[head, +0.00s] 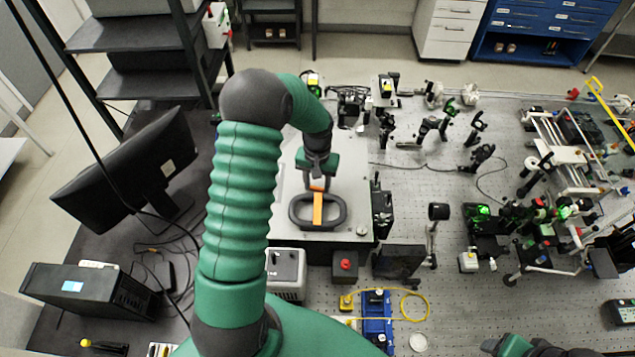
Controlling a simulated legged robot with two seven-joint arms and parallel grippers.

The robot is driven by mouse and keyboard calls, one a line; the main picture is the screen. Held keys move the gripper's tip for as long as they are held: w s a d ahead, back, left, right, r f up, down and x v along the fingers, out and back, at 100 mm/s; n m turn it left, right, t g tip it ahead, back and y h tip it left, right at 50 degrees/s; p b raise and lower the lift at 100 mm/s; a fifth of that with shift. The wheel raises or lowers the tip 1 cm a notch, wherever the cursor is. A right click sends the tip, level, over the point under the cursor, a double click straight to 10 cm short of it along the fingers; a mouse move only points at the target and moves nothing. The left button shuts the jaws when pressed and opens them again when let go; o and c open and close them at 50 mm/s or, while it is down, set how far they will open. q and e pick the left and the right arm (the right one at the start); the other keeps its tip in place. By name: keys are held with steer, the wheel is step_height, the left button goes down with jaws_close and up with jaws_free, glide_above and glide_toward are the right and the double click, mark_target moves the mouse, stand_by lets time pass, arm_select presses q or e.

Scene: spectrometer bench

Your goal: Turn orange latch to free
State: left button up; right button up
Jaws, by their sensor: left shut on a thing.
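The orange latch (318,208) is a bar lying lengthwise across a dark oval ring (297,217) on top of a light grey box (350,182). My left gripper (318,186) reaches down from above and is shut on the far end of the orange latch. The gripper's fingers partly hide that end. My right gripper is not clearly shown; only a part of my right arm (515,346) shows at the bottom edge.
An optical bench (400,180) with several mounts fills the right side. A red-button box (345,266) and a dark block (399,262) stand just in front of the grey box. A monitor (125,175) stands at left.

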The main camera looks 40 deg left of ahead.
arm_select(q)
steer(key=shift+f+n+b, duration=0.1)
steer(key=shift+n+b, duration=0.25)
steer(key=shift+n, duration=1.05)
steer(key=shift+r, duration=0.2)
steer(key=o, duration=1.4)
